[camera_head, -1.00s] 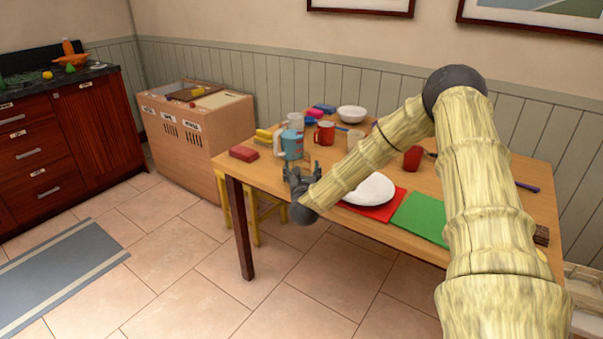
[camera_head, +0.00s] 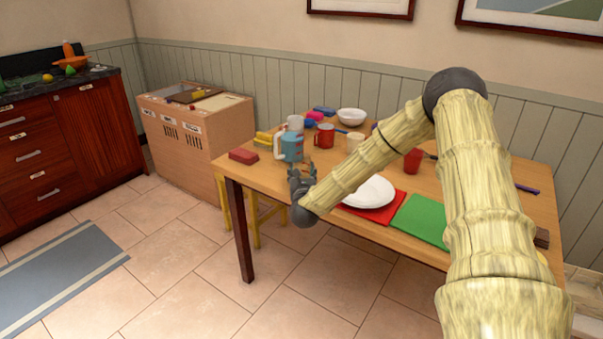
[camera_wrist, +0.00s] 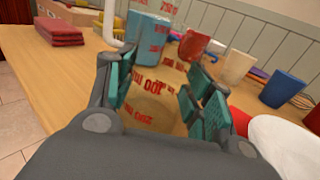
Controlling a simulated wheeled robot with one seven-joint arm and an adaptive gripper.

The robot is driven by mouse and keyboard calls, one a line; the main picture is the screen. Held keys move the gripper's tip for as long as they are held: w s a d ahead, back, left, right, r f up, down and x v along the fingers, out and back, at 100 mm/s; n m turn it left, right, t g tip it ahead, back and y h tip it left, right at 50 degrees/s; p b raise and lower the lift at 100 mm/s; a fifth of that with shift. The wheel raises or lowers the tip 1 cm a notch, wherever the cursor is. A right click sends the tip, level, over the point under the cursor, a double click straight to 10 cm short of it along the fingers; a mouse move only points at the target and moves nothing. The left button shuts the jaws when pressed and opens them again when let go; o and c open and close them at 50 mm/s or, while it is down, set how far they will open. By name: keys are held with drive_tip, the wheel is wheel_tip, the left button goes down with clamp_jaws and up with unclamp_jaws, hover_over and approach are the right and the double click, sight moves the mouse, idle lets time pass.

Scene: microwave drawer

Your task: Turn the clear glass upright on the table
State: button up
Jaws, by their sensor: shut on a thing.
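The clear glass (camera_wrist: 153,108) with red print shows between the teal finger pads in the wrist view. My gripper (camera_wrist: 160,85) is shut on it, one finger on each side. Wood colour shows through the glass, and its near end is partly hidden by the gripper body. In the head view my gripper (camera_head: 301,178) is at the table's near left edge, and the glass is too faint there to make out clearly. I cannot tell whether the glass touches the table (camera_wrist: 75,75).
A red mug (camera_wrist: 192,44), a cream cup (camera_wrist: 236,67) and a blue cup (camera_wrist: 281,88) stand farther right. A white plate (camera_head: 370,191) lies right of my gripper. Dark red blocks (camera_head: 243,156) lie left.

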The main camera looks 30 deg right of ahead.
sight(302, 157)
drive_tip(key=shift+r+p, duration=1.3)
drive_tip(key=shift+r, duration=3.75)
drive_tip(key=shift+f, duration=0.15)
drive_tip(key=shift+f+b, duration=0.1)
drive_tip(key=shift+b, duration=0.5)
drive_tip(key=m+b, duration=0.1)
drive_tip(key=b, duration=0.2)
drive_tip(key=shift+d+f+m, duration=0.1)
drive_tip(key=shift+f+m, duration=0.05)
drive_tip(key=shift+m, duration=0.25)
drive_tip(key=m+b, duration=0.3)
drive_tip(key=b, duration=0.4)
drive_tip(key=shift+m, duration=0.3)
drive_tip(key=shift+r+m+b, duration=0.3)
drive_tip(key=shift+r+b, duration=0.05)
drive_tip(key=shift+b, duration=0.1)
